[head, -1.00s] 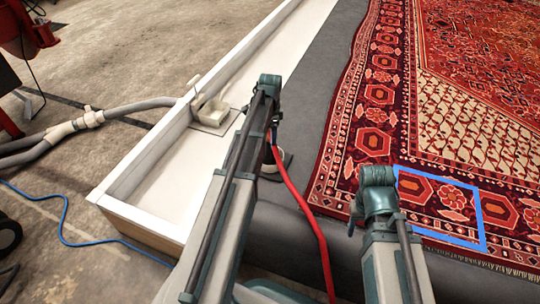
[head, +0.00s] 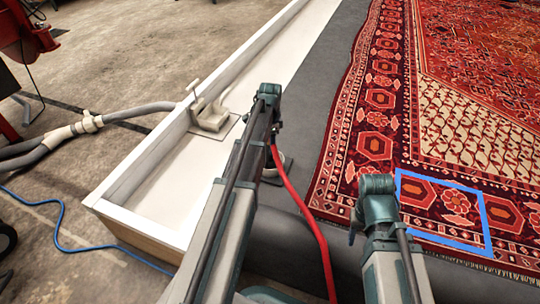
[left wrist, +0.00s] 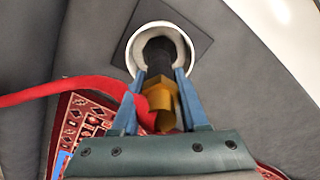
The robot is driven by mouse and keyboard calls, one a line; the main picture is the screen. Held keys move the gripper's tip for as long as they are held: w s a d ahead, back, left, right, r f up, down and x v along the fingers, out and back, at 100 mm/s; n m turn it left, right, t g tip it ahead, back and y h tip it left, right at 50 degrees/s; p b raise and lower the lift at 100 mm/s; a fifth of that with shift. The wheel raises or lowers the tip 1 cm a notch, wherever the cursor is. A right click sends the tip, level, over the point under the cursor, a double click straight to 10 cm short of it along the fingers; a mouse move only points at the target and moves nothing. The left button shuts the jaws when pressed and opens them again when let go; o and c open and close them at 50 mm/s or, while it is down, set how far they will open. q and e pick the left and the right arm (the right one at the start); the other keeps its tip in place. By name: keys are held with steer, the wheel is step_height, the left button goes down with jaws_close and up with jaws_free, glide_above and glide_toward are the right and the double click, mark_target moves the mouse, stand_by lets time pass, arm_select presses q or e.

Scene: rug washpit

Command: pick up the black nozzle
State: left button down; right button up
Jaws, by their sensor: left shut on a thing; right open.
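The black nozzle (left wrist: 158,52) has a brass-coloured fitting (left wrist: 162,98) and a red hose (left wrist: 60,90). My left gripper (left wrist: 160,78) is shut on it, with one blue finger on each side. In the left wrist view the nozzle's black end points toward a white round holder (left wrist: 134,48) on a dark square plate. In the head view my left gripper (head: 277,125) is above that holder (head: 272,171), and my own arm hides most of the nozzle. My right gripper (head: 362,225) is low over the rug's near left corner, its fingers mostly hidden; it is open.
A patterned red rug (head: 450,60) with a blue square outline (head: 442,243) lies to the right. A white trough (head: 150,190) runs along the left, with a pale fitting (head: 210,115) on its edge. The red hose (head: 300,210) trails beside my left arm. Grey floor (head: 320,60) between is clear.

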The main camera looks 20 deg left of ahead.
steer(key=shift+r, duration=0.1)
arm_select(q)
step_height(320, 180, up, 10)
steer(key=p, duration=1)
steer(key=shift+r, duration=0.1)
arm_select(e)
step_height(320, 180, up, 10)
